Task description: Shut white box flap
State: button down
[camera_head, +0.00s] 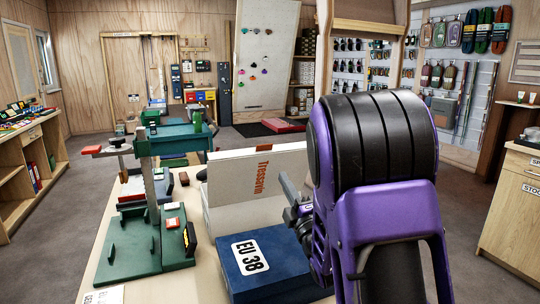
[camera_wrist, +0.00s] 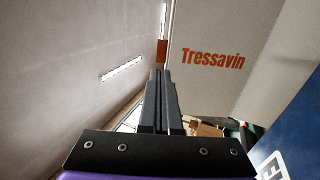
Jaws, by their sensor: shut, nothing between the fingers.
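The white box (camera_head: 211,222) stands on the workbench, mostly hidden behind a blue box and my arm. Its flap (camera_head: 235,183), a white panel with orange "Tressavin" lettering, stands raised and open. The flap also fills the upper right of the wrist view (camera_wrist: 215,85). My gripper (camera_head: 284,178) is at the flap's right part in the head view, partly hidden by my purple and black arm. In the wrist view its fingers (camera_wrist: 160,73) are together and empty, just left of the flap's edge. I cannot tell whether they touch the flap.
The blue box (camera_head: 262,262) marked "EU 38" sits in front of the white box. A green stand (camera_head: 150,225) with a metal post is on the left of the workbench (camera_head: 185,287). The floor to the left is clear.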

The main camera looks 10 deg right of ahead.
aim_at(266, 146)
jog(key=x, duration=1.1)
jog(key=shift+w, duration=0.1)
jog(key=shift+w+r, duration=0.1)
jog(key=shift+r, duration=0.1)
